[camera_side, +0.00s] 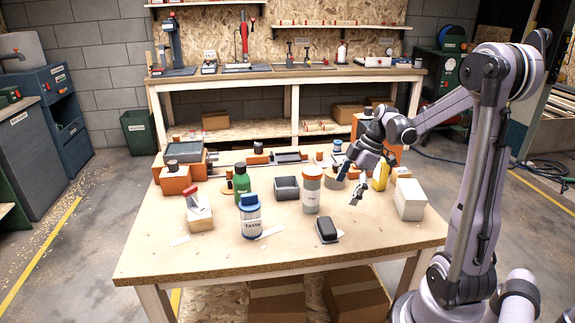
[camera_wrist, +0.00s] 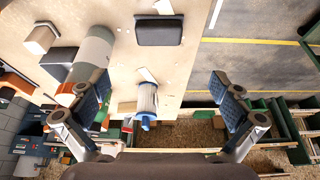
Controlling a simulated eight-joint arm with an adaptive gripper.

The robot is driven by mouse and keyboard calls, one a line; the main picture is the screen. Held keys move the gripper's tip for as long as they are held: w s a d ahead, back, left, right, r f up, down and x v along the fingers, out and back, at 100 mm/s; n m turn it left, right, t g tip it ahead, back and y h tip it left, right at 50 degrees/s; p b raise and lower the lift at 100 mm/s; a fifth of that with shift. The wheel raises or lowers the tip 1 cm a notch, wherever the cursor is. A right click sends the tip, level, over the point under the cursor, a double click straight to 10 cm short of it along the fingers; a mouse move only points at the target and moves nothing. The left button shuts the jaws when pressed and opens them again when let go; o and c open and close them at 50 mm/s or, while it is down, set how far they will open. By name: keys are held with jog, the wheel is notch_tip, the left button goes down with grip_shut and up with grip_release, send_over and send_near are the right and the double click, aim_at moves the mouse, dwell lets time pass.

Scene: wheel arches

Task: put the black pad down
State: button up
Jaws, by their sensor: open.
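The black pad (camera_side: 327,229) lies on the wooden table near its front edge, with a white card partly under or beside it. In the wrist view the black pad (camera_wrist: 158,30) shows as a dark rounded block at the top centre, beyond the fingertips. My gripper (camera_side: 357,197) is open, above the table, to the right of and behind the pad in the side view. In the wrist view my gripper (camera_wrist: 160,84) has its fingers spread wide with nothing held between them. The pad is apart from both fingers.
A white-and-orange bottle (camera_side: 311,192) stands close behind the pad. A blue-lidded jar (camera_side: 250,216) stands left, near a green bottle (camera_side: 241,180) and a grey bin (camera_side: 287,188). A white box (camera_side: 410,199) stands right. The table's front strip is mostly clear.

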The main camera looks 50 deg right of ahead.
jog(key=a+r+m+t+h, duration=0.1)
jog(key=a+m, duration=0.3)
jog(key=a, duration=0.7)
jog(key=a+r+m+t+h, duration=0.2)
jog(key=a+r+m+t, duration=0.1)
jog(key=a, duration=0.9)
jog(key=shift+s+a+r+m, duration=0.2)
jog(key=shift+s+r+m, duration=0.25)
jog(key=shift+r+m, duration=0.3)
